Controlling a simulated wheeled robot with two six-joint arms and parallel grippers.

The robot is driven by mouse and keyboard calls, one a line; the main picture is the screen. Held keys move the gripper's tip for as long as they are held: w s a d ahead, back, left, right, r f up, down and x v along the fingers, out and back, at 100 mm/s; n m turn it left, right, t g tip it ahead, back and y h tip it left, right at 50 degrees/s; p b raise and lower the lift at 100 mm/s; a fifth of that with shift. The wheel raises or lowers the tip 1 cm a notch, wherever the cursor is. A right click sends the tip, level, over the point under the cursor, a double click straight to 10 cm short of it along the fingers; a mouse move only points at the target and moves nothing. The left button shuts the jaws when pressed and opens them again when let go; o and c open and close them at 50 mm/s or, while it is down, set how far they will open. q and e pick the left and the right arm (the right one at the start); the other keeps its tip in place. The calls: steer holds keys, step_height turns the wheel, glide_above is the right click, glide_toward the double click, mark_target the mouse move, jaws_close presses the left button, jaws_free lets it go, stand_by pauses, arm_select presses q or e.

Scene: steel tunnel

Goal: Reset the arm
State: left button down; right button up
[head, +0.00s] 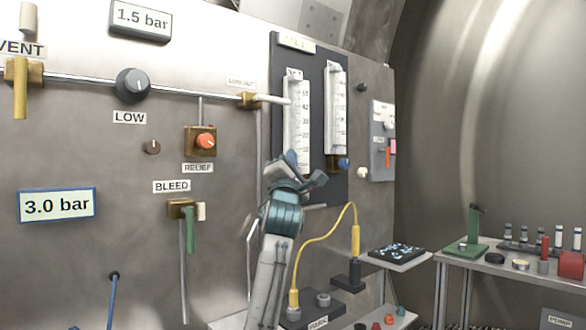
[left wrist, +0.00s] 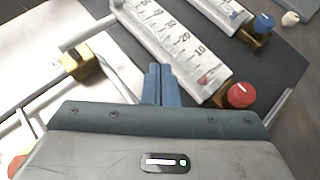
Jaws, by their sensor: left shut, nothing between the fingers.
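My left gripper (head: 291,158) is in front of the lower part of the left flowmeter tube (head: 298,105) on the dark panel (head: 318,178). In the left wrist view its two blue fingers (left wrist: 158,84) are together with nothing between them. There the fingertips point at the white scale (left wrist: 175,40), and a red knob (left wrist: 240,95) lies to their right. Whether the fingers touch the panel I cannot tell. My left arm rises from the bottom of the head view. My right gripper is not in view.
A blue knob (head: 344,164) sits under the right tube (head: 336,108). The steel panel carries a LOW knob (head: 132,86), an orange RELIEF knob (head: 205,141) and a green BLEED lever (head: 190,229). A yellow cable (head: 322,237) arches right of my arm. A side table (head: 515,270) stands at right.

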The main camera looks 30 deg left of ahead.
arm_select(q)
steer(key=shift+s+d+f, duration=0.2)
steer(key=shift+d+f, duration=0.15)
steer(key=shift+f, duration=0.25)
